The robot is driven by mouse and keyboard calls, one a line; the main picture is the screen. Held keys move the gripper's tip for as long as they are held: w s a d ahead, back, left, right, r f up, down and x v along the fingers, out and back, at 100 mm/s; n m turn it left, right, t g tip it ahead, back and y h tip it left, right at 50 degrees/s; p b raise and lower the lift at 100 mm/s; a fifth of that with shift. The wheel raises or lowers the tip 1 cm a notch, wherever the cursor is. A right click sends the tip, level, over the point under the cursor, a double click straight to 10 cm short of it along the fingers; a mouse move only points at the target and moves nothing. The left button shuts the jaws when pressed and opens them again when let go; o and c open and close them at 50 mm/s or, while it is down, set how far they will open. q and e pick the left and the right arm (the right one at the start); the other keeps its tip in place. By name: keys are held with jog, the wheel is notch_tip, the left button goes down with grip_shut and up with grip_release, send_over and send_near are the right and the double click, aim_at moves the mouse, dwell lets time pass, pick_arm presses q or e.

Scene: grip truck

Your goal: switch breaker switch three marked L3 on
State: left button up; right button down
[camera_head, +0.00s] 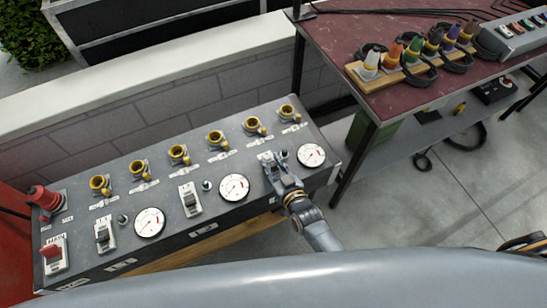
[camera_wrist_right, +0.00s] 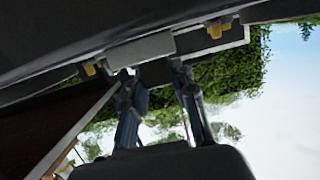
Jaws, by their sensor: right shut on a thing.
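The grey control panel (camera_head: 80,207) lies on the left, with a row of breaker switches along its front. The third black-lever breaker switch (camera_head: 265,156), between two round gauges, is mostly covered by my right gripper (camera_head: 277,171); only a bit of its pale plate shows. My right gripper is shut on this switch's lever. Its two fingers also show in the right wrist view (camera_wrist_right: 158,88), reaching up to the panel, with the dark lever between their tips. I cannot tell the lever's position. My left gripper is not in view.
Two other black breaker switches (camera_head: 190,199) (camera_head: 104,235) and a red main switch (camera_head: 53,253) sit to the left. Gauges (camera_head: 311,155) (camera_head: 234,187) flank the third switch. A dark red table (camera_head: 400,105) with coloured plugs stands at the right. The floor at right is largely clear.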

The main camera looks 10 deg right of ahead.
jog(key=g+p, duration=0.1)
jog(key=w+g+p, duration=0.1)
jog(key=p, duration=0.1)
jog(key=shift+a+r+h+p, duration=0.15)
jog(key=shift+r+h+p, duration=0.15)
jog(key=shift+r+h, duration=0.1)
jog(key=shift+w+f+g+p, duration=0.1)
jog(key=shift+f+g+p, duration=0.05)
jog(key=shift+g+p, duration=0.5)
pick_arm(q)
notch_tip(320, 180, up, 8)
jog(key=p, duration=0.1)
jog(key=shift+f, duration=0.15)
pick_arm(e)
jog(key=shift+w+a+f+g+h, duration=0.15)
jog(key=shift+f+g+h, duration=0.15)
jog(key=shift+g, duration=0.15)
jog(key=c, duration=1)
grip_release()
jog(key=shift+c, duration=0.2)
